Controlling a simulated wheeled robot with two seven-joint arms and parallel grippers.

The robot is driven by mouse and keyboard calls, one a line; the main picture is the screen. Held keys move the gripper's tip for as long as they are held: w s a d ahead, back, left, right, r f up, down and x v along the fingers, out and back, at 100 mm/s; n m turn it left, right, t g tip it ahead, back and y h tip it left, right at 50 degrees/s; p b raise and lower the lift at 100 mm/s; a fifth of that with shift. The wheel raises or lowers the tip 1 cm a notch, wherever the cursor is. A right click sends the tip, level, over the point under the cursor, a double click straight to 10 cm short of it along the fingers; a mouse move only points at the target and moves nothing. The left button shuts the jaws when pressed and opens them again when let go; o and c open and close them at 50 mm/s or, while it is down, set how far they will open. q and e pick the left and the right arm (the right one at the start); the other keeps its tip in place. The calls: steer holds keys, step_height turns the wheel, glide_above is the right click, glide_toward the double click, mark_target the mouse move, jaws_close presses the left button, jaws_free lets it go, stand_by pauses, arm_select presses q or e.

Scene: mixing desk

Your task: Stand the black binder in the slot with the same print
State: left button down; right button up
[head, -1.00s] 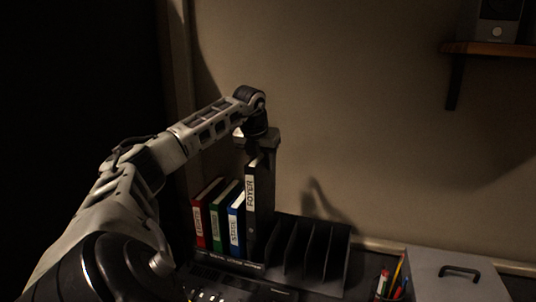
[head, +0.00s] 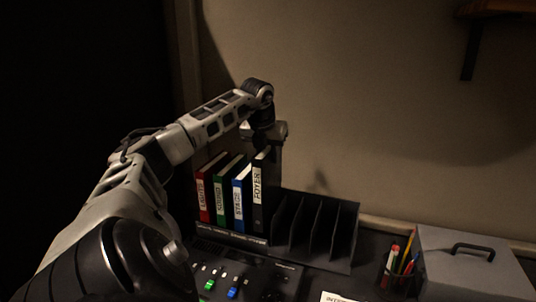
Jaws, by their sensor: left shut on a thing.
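The black binder (head: 260,190) has a white spine label reading FOYER and stands upright just right of the blue binder. Its foot is about level with the feet of its neighbours, at the slot beside the blue one in the black rack (head: 345,250). I cannot tell whether it rests on the rack floor. My left gripper (head: 268,148) is shut on its top edge from above. The print on the rack's front strip is too dark to read. My right gripper is not in view.
A red binder (head: 205,195), a green binder (head: 222,200) and a blue binder (head: 239,203) stand to its left. Empty slots lie to its right. A mixing desk (head: 225,275) is in front. A pen cup (head: 398,275) and a grey box (head: 465,265) stand at right.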

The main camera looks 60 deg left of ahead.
arm_select(q)
steer(key=shift+f+b, duration=1.35)
steer(key=shift+f, duration=0.2)
steer(key=shift+f+b, duration=1.55)
steer(key=shift+b, duration=0.05)
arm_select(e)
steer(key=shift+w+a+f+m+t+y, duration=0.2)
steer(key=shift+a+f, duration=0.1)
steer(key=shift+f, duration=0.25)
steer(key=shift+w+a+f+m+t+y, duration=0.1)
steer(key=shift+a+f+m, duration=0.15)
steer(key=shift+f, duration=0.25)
arm_select(q)
steer(key=shift+p, duration=0.45)
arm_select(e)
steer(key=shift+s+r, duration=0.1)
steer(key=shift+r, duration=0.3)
arm_select(q)
steer(key=shift+f, duration=0.2)
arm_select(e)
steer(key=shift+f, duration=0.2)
arm_select(q)
steer(key=c, duration=1)
jaws_free()
steer(key=shift+c, duration=0.2)
steer(key=shift+f, duration=0.1)
